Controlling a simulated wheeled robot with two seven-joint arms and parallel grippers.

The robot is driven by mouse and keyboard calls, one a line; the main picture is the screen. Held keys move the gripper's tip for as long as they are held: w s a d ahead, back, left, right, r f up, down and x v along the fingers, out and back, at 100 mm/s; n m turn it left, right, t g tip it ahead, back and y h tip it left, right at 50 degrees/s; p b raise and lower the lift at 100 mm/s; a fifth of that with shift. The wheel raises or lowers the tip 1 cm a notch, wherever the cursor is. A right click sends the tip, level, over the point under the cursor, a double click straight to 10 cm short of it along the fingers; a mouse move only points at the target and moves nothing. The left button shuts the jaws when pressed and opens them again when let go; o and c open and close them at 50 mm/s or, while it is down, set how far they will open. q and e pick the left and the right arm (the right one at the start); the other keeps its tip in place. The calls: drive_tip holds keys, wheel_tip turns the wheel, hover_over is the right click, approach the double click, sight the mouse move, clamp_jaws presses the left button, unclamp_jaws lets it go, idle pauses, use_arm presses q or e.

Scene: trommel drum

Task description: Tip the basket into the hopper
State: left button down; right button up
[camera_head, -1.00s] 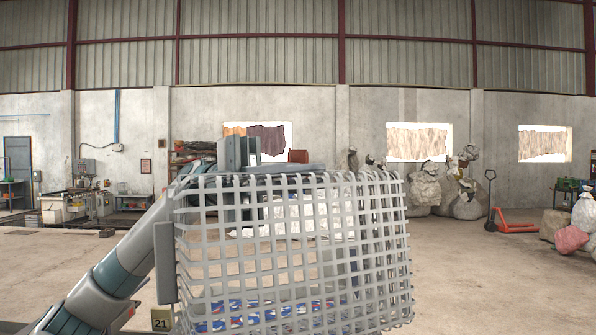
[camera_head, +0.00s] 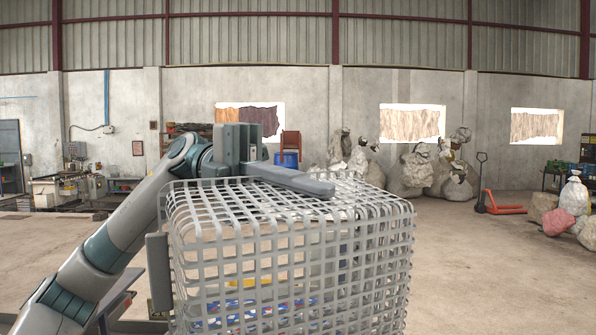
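The basket (camera_head: 290,255) is a large pale grey mesh box that fills the lower middle of the head view. Mesh also shows across its upper side; I cannot tell whether that side is open or closed. My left gripper (camera_head: 285,176) is at the basket's upper back edge, with a long grey part lying along the rim. I cannot see whether its fingers close on the rim. My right gripper is not in view. Something blue and white (camera_head: 255,310) shows through the lower mesh; I cannot tell if it is inside or behind. I cannot make out the hopper.
White sacks (camera_head: 418,168) stand along the back wall, with an orange pallet jack (camera_head: 503,202) to their right. The concrete floor (camera_head: 480,275) at right is clear.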

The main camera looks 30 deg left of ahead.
sight(342, 213)
use_arm(q)
drive_tip(key=shift+s+d+r+y+p, duration=0.25)
drive_tip(key=shift+s+d+y+p, duration=0.05)
drive_tip(key=shift+d+p, duration=0.1)
drive_tip(key=shift+f, duration=0.15)
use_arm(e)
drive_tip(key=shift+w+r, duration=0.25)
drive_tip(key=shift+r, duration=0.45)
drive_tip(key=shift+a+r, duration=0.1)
